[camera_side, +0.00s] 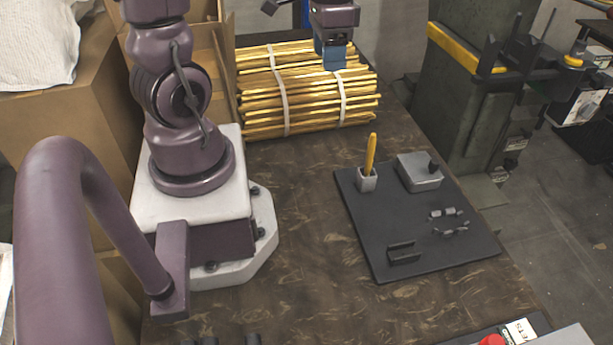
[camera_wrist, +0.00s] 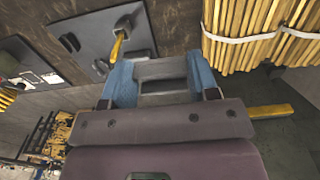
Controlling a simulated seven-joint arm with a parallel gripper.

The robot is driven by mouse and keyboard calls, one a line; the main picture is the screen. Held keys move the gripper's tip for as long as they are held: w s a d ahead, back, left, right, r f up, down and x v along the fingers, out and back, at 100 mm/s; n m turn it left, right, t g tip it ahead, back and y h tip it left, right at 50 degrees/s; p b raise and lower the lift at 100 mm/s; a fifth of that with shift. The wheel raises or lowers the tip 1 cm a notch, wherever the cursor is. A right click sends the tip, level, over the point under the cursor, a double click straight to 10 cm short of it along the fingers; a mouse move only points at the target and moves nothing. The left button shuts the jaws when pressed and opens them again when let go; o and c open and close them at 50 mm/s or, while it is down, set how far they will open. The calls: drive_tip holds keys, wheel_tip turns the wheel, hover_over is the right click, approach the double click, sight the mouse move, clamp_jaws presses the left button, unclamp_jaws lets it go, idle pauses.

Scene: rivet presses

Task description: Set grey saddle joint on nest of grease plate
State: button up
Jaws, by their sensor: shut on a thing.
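My gripper (camera_side: 334,64), with blue fingers, is high at the top of the side view, in front of the bundled rods and well away from the dark plate. In the wrist view, the blue fingers are shut on a grey piece (camera_wrist: 161,70), which looks like the grey saddle joint. The fingers hide it in the side view. The dark plate (camera_side: 385,225), apparently the grease plate, lies flat on the table. A dark channel-shaped holder (camera_side: 404,252), which may be the nest, stands near its front edge and looks empty.
On the plate stand a small cup (camera_side: 367,181) with a yellow stick and a grey block (camera_side: 418,174) with a black knob. Small grey parts (camera_side: 449,230) lie at its right. Tied golden rods (camera_side: 305,95) lie behind. The table left of the plate is clear.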

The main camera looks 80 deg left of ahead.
sight(309, 158)
drive_tip(key=s+f, duration=0.1)
drive_tip(key=f, duration=0.7)
drive_tip(key=s+a+f, duration=0.1)
drive_tip(key=f, duration=0.7)
drive_tip(key=s+a+f, duration=0.1)
drive_tip(key=f, duration=0.7)
drive_tip(key=o, duration=0.9)
